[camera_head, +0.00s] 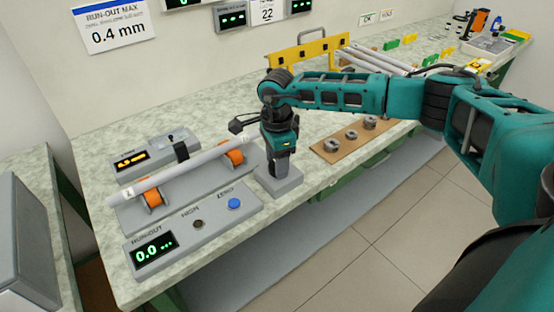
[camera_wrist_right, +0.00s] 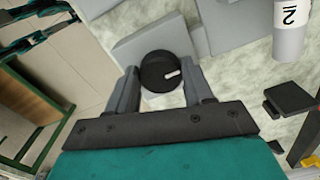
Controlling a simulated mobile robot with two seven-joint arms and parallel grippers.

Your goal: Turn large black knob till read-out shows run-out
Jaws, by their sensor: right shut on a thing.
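The large black knob (camera_wrist_right: 158,72) with a white mark sits on a grey block (camera_head: 284,186) at the table's front edge. My right gripper (camera_head: 280,172) is over that block and hides the knob in the head view. In the right wrist view its fingers (camera_wrist_right: 162,88) stand either side of the knob, shut on it. The run-out read-out (camera_head: 155,249) shows a green 0.0 followed by dots. A pale rod (camera_head: 175,174) lies across orange rollers (camera_head: 153,198) left of the block. My left gripper is not in the head view.
The run-out panel has a blue zero button (camera_head: 234,203) and a dark button (camera_head: 197,224). An amber display box (camera_head: 133,159) stands behind the rod. A wooden board (camera_head: 330,151) with metal rings lies to the right. A wall sign (camera_head: 116,26) reads 0.4 mm run-out max.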

